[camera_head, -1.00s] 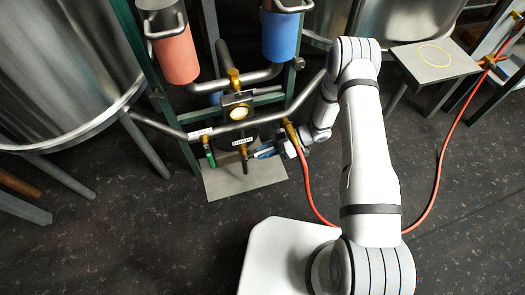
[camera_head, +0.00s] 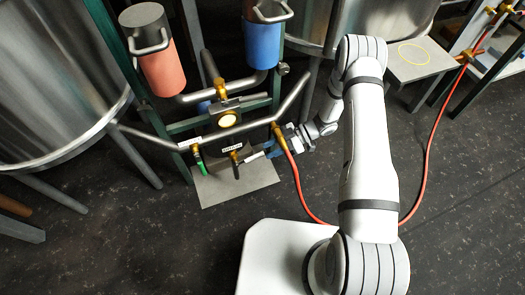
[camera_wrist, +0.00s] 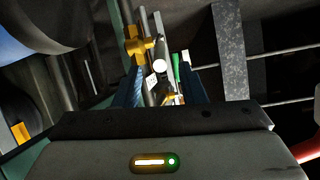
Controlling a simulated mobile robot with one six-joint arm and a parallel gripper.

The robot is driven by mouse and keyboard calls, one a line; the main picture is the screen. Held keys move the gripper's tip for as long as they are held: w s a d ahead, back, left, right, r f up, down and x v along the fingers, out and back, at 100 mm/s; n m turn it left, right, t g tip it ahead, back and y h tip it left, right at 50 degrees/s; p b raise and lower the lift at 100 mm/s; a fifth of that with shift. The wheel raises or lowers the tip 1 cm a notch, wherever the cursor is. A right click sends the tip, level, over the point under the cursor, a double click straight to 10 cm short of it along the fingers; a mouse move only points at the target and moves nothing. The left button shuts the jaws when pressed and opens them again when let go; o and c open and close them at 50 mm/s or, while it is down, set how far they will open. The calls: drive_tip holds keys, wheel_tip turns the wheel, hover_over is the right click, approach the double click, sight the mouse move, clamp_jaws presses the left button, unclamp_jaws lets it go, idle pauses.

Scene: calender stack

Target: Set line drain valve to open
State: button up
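The line drain valve (camera_head: 235,158) is a small brass fitting under a white label, low on the pipework; the label text is too small to read surely. A pale bar (camera_head: 251,157) extends from it toward my gripper (camera_head: 272,151), which is just to its right. In the wrist view my gripper (camera_wrist: 162,88) has its two blue fingers apart. A white-ended bar (camera_wrist: 160,66) shows between or beyond them, with brass (camera_wrist: 173,97) near it. I cannot tell whether a finger touches the bar. The valve body is partly hidden.
A green-handled valve (camera_head: 200,167) is left of the drain. A brass fitting with a red hose (camera_head: 295,178) is close by my gripper. A large steel tank (camera_head: 55,90) stands left.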

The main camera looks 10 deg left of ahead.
drive_tip(key=shift+w+d+r, duration=0.1)
drive_tip(key=shift+d, duration=0.15)
